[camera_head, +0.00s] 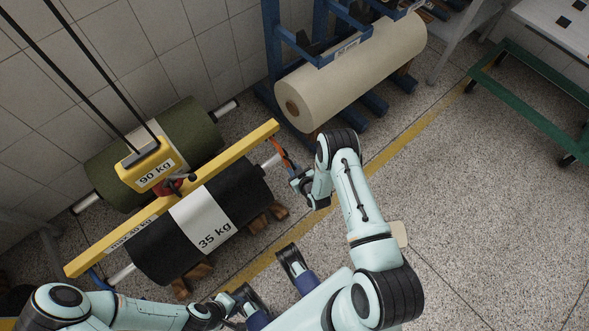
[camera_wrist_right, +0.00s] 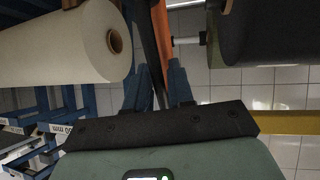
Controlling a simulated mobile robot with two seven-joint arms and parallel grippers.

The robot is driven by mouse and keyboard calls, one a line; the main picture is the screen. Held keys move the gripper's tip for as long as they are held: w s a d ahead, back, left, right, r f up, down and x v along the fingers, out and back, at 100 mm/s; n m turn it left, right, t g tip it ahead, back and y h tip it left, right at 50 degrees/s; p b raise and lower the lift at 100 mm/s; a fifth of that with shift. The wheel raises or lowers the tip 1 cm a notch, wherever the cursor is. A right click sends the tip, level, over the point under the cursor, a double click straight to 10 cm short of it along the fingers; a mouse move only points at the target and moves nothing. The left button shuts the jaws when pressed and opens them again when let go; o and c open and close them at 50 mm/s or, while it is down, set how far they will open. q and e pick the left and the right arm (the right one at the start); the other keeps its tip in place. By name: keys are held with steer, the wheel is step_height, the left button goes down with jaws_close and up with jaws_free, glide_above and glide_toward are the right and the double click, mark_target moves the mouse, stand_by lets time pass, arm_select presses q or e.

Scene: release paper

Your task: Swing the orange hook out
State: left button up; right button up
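The orange hook (camera_head: 282,148) hangs at the far right end of the yellow lifting beam (camera_head: 235,148), near the end of the black roll marked 35 kg (camera_head: 240,192). In the right wrist view the orange hook (camera_wrist_right: 162,35) runs down between the two blue fingers. My right gripper (camera_head: 301,183) is at the hook's lower part, and its fingers (camera_wrist_right: 158,88) sit close on both sides of it, seemingly shut on it. My left gripper (camera_head: 238,299) is low in the head view, away from the hook; its finger opening is unclear.
A green roll (camera_head: 190,132) lies behind the beam by the tiled wall. A cream roll (camera_head: 355,70) rests on a blue rack (camera_head: 272,45) just behind my right gripper. Wooden blocks (camera_head: 268,216) sit under the black roll.

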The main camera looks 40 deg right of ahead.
steer(key=shift+o, duration=0.2)
steer(key=shift+s+r, duration=0.2)
steer(key=shift+s, duration=0.1)
steer(key=p+v, duration=0.2)
steer(key=v, duration=1)
steer(key=shift+s+r, duration=0.2)
steer(key=shift+s, duration=0.15)
steer(key=shift+a, duration=0.1)
steer(key=s+a+r+m+g+y+p, duration=0.1)
steer(key=s+a+r+g+y+p, duration=0.1)
steer(key=s+a+r+g+p, duration=0.3)
steer(key=s+a+r+m+g+y+p, duration=0.2)
steer(key=s+a+r+g+p, duration=0.3)
steer(key=s+a, duration=0.5)
steer(key=shift+s+a+m+g+y, duration=0.35)
steer(key=shift+a+g+y, duration=0.4)
steer(key=shift+g, duration=0.45)
steer(key=shift+a, duration=0.1)
